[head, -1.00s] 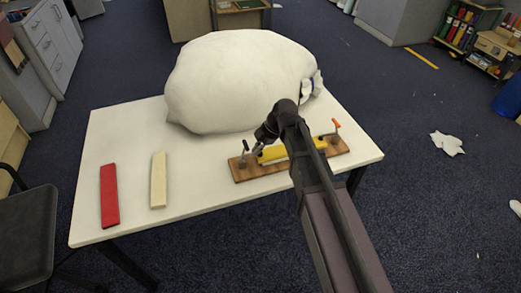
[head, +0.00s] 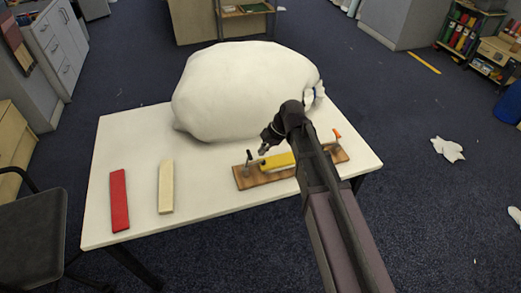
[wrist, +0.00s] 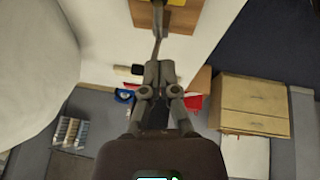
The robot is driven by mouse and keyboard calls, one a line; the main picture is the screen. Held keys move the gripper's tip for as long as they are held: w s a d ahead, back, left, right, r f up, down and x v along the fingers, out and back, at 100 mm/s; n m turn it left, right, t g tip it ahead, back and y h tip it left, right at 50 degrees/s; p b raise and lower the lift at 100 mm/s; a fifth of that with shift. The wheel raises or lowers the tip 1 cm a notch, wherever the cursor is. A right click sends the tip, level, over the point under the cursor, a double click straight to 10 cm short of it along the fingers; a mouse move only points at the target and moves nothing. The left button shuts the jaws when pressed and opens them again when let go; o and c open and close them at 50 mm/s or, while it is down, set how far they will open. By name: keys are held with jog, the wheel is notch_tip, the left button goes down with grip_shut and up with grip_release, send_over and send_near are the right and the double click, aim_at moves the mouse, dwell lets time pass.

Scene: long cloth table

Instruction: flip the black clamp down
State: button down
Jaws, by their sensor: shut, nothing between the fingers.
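The black clamp (head: 248,158) stands on the left end of a wooden board (head: 250,182), its black handle upright. A yellow block (head: 277,162) lies on the board, and an orange-handled clamp (head: 337,135) stands at the right end. My gripper (head: 264,151) is shut and empty, just right of the black handle and apparently above the board. In the wrist view my gripper (wrist: 158,70) points at the metal part of a clamp (wrist: 158,20) on the board (wrist: 180,18). Whether it touches the clamp I cannot tell. My arm hides part of the board and block.
A big white sack-like bulk (head: 240,90) fills the back of the white table (head: 125,150). A red strip (head: 119,200) and a cream strip (head: 166,187) lie at the left. The table's front is clear. A dark chair (head: 35,235) stands off the left edge.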

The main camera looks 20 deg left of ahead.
jog(key=d+p+v, duration=0.1)
jog(key=p+v, duration=0.5)
jog(key=v, duration=0.2)
jog(key=shift+w+d+f, duration=0.15)
jog(key=shift+w+f, duration=0.2)
jog(key=shift+w, duration=0.05)
dwell(0.4)
jog(key=s+d+m+h+p, duration=0.1)
jog(key=s+d+m, duration=0.3)
jog(key=d+m, duration=0.9)
jog(key=s+d+m+t+h+p, duration=0.1)
jog(key=s+d+m+h, duration=0.2)
jog(key=d+m, duration=1)
jog(key=shift+s+d+t+h, duration=0.35)
jog(key=shift+d+h, duration=0.25)
jog(key=shift+d, duration=1.55)
jog(key=shift+r, duration=0.1)
